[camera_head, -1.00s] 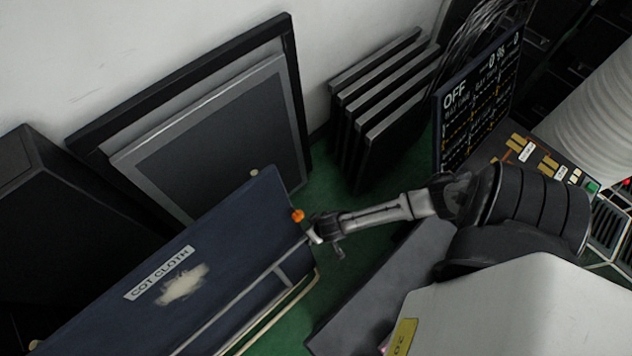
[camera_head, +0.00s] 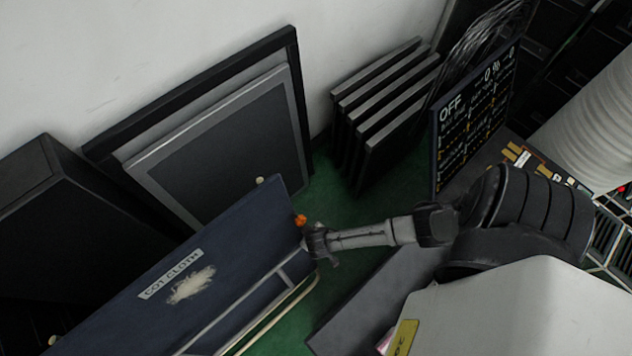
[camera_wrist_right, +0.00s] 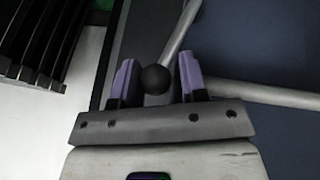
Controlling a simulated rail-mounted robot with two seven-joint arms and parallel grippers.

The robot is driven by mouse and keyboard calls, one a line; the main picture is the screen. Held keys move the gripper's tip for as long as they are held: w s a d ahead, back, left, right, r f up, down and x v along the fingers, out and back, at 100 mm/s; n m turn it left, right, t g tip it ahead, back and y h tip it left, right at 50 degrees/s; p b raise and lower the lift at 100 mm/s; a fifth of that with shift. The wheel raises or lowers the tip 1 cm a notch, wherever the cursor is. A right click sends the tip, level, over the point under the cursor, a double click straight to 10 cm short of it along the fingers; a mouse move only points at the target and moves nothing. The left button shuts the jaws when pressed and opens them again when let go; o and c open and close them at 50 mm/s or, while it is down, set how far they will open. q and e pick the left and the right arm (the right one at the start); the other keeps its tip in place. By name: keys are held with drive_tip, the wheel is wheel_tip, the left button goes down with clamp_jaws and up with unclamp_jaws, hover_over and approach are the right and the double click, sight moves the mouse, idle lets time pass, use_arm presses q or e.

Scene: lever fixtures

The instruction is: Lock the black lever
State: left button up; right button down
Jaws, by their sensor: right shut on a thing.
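The black lever's round black knob (camera_wrist_right: 155,79) sits between the two purple fingers of my right gripper (camera_wrist_right: 157,70) in the right wrist view. My right gripper is shut on this knob. The lever's silver rod (camera_wrist_right: 180,32) runs up from it. In the head view my right gripper (camera_head: 313,243) is at the right edge of the dark blue panel (camera_head: 235,235), and the knob cannot be made out there. My left gripper is in neither view.
An orange knob (camera_head: 300,220) is close beside my right gripper, and a cream knob (camera_head: 259,181) is at the panel's top edge. Framed dark boards (camera_head: 215,150) and several upright slabs (camera_head: 385,110) lean behind. A display board (camera_head: 478,115) stands at the back right. Green floor (camera_head: 340,190) shows between.

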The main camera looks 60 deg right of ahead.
drive_tip(key=shift+w+a+n+g+h+p, duration=0.2)
drive_tip(key=shift+a+n+h, duration=0.1)
drive_tip(key=shift+a+h, duration=0.25)
drive_tip(key=shift+w+a+n+g+h+p, duration=0.1)
drive_tip(key=shift+a+n+h+p, duration=0.2)
drive_tip(key=shift+h, duration=0.35)
drive_tip(key=shift+s+f, duration=0.1)
drive_tip(key=c, duration=1)
unclamp_jaws()
drive_tip(key=shift+c, duration=0.2)
drive_tip(key=shift+o, duration=1.4)
drive_tip(key=shift+d, duration=0.2)
drive_tip(key=shift+o, duration=0.6)
drive_tip(key=shift+a, duration=0.2)
drive_tip(key=shift+r, duration=0.25)
